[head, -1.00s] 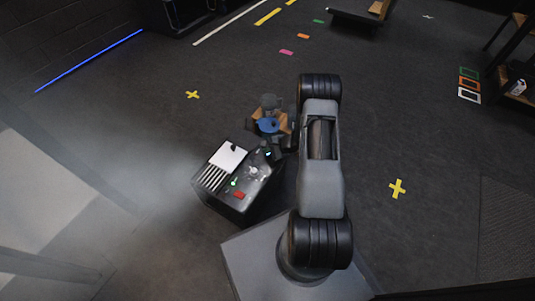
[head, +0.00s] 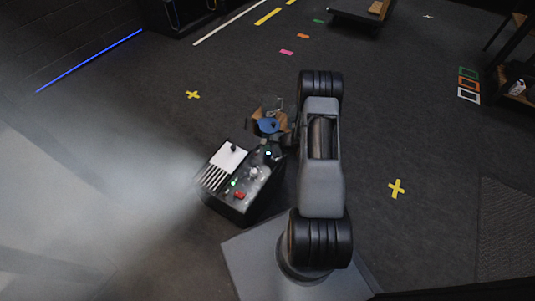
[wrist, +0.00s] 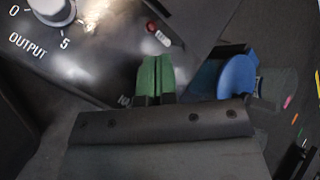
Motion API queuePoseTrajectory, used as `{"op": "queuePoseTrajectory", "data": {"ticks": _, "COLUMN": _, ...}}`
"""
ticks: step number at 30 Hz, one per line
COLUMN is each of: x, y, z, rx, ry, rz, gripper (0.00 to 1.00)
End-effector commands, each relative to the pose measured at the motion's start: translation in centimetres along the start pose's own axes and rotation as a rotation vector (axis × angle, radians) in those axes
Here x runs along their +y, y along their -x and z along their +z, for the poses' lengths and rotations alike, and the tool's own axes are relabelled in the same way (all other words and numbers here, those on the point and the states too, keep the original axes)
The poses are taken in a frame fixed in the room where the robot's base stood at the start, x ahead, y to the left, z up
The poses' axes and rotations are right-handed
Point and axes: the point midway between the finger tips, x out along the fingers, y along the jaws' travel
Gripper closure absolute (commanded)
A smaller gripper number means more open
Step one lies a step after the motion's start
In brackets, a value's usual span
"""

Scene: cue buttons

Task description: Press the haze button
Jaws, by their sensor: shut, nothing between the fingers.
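The black haze machine (head: 229,208) stands left of my arm in the head view. Its sloping panel carries a red button (head: 239,195), a small green light (head: 233,183), a pale knob (head: 254,172) and a cyan light (head: 268,153). In the wrist view, the panel shows the grey OUTPUT knob (wrist: 52,10) and a small red-and-white part (wrist: 158,34). My gripper (wrist: 155,60) has green fingertips, shut together and empty, at the panel's near edge in that view. No contact with a button is visible. I cannot read which control is labelled haze.
White haze (head: 80,190) covers the left side of the head view. A white slatted part (head: 228,157) sits on the machine's top. A dark shelf (head: 515,90) stands at far right.

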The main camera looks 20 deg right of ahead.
Motion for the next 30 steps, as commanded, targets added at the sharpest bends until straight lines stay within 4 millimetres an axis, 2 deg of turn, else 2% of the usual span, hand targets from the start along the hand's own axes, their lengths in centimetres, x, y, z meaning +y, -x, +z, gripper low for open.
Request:
{"op": "queuePoseTrajectory", "data": {"ticks": 18, "x": -2.5, "y": 3.4, "z": 2.5, "rx": 0.0, "ry": 0.0, "rz": 0.0, "gripper": 1.0}}
{"op": "queuePoseTrajectory", "data": {"ticks": 30, "x": -2.5, "y": 3.5, "z": 2.5, "rx": 0.0, "ry": 0.0, "rz": 0.0, "gripper": 1.0}}
